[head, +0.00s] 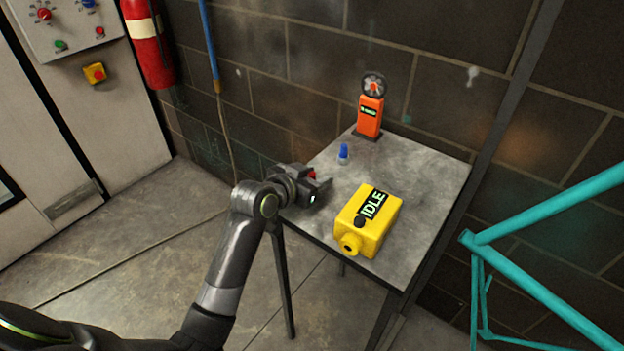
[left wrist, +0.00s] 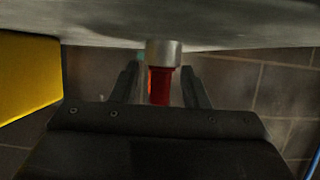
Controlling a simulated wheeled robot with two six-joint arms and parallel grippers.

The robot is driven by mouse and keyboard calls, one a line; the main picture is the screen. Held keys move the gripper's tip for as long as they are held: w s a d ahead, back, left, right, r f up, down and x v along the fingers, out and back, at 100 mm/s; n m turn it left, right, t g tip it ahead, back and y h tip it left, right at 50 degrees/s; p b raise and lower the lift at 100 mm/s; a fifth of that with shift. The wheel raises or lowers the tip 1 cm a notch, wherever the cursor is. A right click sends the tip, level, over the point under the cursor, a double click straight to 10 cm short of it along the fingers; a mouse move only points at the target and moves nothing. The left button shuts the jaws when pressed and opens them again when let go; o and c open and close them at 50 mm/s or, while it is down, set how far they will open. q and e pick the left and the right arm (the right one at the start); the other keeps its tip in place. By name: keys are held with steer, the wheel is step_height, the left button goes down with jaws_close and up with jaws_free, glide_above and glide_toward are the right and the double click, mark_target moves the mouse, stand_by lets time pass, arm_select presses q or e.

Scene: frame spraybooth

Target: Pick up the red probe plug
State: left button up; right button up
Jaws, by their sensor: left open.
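The red probe plug (left wrist: 159,84) shows in the left wrist view as a red body with a silver metal collar, its metal end against the grey tabletop (left wrist: 95,32). That view looks upside down, with the table at the top. My left gripper (left wrist: 160,88) is open, with one finger on each side of the plug and a visible gap to each. In the head view, my left gripper (head: 322,188) is low over the table's left edge. Only a small red part of the plug (head: 311,174) shows behind it there.
A yellow box marked IDLE (head: 373,218) stands at the table's front. A small blue plug (head: 343,154) stands behind my gripper, and an orange meter (head: 369,116) at the back corner. A teal frame (head: 540,210) is at the right. The table's right side is clear.

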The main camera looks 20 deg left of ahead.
arm_select(q)
steer(key=shift+w+d+f, duration=0.15)
steer(key=shift+w+f, duration=0.05)
steer(key=shift+w, duration=0.2)
jaws_close()
step_height(320, 180, up, 10)
stand_by(0.7)
